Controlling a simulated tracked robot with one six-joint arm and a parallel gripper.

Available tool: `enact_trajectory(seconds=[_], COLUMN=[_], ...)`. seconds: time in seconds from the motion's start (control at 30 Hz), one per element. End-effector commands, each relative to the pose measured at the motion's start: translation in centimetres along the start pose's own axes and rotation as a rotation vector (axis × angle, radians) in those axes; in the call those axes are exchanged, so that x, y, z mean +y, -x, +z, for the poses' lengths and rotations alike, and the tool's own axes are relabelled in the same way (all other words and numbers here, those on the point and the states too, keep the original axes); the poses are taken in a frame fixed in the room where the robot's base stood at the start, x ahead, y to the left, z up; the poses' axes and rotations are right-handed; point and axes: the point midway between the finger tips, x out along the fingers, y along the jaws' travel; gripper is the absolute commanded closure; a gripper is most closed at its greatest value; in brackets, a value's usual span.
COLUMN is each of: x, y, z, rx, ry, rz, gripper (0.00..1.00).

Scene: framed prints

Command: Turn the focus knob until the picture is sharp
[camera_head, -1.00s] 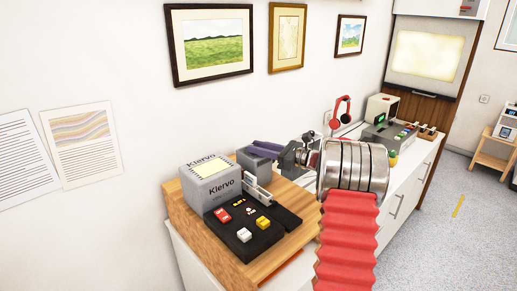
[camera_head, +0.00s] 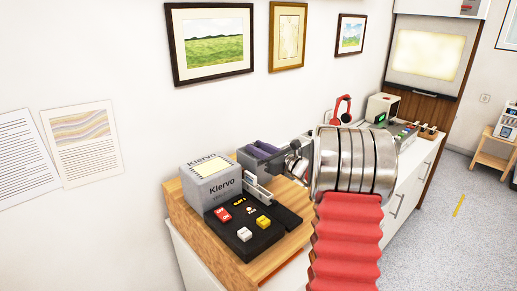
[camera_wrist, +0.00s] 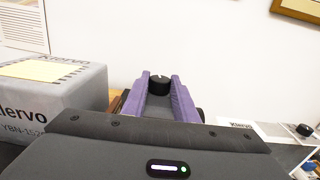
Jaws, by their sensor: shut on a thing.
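A black knob (camera_wrist: 159,85) with a small white mark shows in the wrist view between the purple fingertips of my gripper (camera_wrist: 160,80). The fingers are shut on its two sides. A pale yellow lit screen (camera_head: 425,54) hangs at the back right in the head view. Its picture is a soft blur with no clear detail.
The grey Klervo box (camera_head: 209,182) stands on a wooden block (camera_head: 190,218) beside a black button panel (camera_head: 232,240). Red headphones (camera_head: 341,108) and devices stand farther along the white counter. Framed prints (camera_head: 212,42) hang on the wall. Open floor lies at the right.

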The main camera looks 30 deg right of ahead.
Motion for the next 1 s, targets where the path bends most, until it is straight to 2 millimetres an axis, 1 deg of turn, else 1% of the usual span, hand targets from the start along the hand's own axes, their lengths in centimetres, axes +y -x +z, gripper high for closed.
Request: enact_trajectory(seconds=[0.03,0.6,1.0], x=[0.34,0.85,1.05], y=[-0.08,-0.20,-0.30], z=[0.08,0.08,0.03], rx=[0.000,-0.002,-0.001], ry=[-0.001,-0.001,0.000], rz=[-0.022,-0.304,-0.444], gripper=[0.96,0.96,0.96])
